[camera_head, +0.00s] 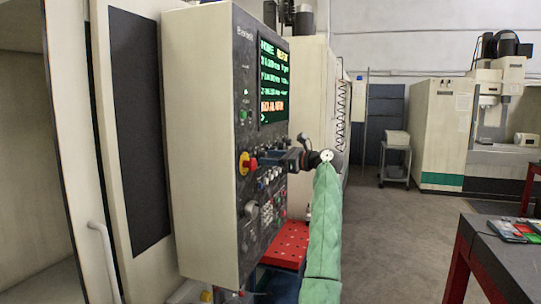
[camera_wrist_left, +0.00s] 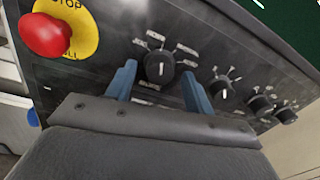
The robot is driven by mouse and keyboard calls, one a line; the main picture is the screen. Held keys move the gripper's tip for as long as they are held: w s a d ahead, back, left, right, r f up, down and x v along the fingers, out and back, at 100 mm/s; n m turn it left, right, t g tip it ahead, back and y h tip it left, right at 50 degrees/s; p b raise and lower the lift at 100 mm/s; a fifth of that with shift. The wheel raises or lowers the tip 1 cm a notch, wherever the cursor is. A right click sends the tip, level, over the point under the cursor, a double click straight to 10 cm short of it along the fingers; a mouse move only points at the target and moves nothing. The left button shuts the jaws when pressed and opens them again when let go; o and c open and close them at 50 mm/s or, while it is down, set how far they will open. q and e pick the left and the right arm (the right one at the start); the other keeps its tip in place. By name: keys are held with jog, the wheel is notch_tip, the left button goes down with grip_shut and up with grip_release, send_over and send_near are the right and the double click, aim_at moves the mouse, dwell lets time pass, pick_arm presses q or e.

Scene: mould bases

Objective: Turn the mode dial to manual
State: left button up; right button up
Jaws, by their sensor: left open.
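In the left wrist view a round black dial (camera_wrist_left: 159,68) with a white mark sits on the dark control panel, ringed by small labels too blurred to read. It appears to be the mode dial. My left gripper (camera_wrist_left: 158,70) is open, with one blue finger on each side of this dial; I cannot tell whether they touch it. In the head view my left gripper (camera_head: 272,157) is at the panel face, right of the red stop button (camera_head: 249,163), and hides the dial. The lit screen (camera_head: 273,85) is above. My right gripper is not in view.
In the wrist view the red stop button (camera_wrist_left: 45,35) on its yellow plate is left of the fingers. Several smaller knobs (camera_wrist_left: 222,88) are to the right. In the head view a red perforated surface (camera_head: 288,245) lies below the panel, and open floor (camera_head: 400,235) is at right.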

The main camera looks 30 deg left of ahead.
pick_arm(q)
jog(key=shift+a, duration=0.2)
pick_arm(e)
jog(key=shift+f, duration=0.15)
pick_arm(q)
jog(key=c, duration=0.9)
jog(key=shift+c, duration=0.4)
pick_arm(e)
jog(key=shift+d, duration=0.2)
pick_arm(q)
jog(key=shift+b, duration=0.3)
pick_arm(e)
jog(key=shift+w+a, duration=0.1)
pick_arm(q)
jog(key=shift+r+m+b, duration=0.15)
jog(key=shift+m+b, duration=1.15)
jog(key=shift+m, duration=0.6)
jog(key=shift+r+m+b, duration=0.1)
jog(key=shift+m+b, duration=1.15)
jog(key=shift+m, duration=0.65)
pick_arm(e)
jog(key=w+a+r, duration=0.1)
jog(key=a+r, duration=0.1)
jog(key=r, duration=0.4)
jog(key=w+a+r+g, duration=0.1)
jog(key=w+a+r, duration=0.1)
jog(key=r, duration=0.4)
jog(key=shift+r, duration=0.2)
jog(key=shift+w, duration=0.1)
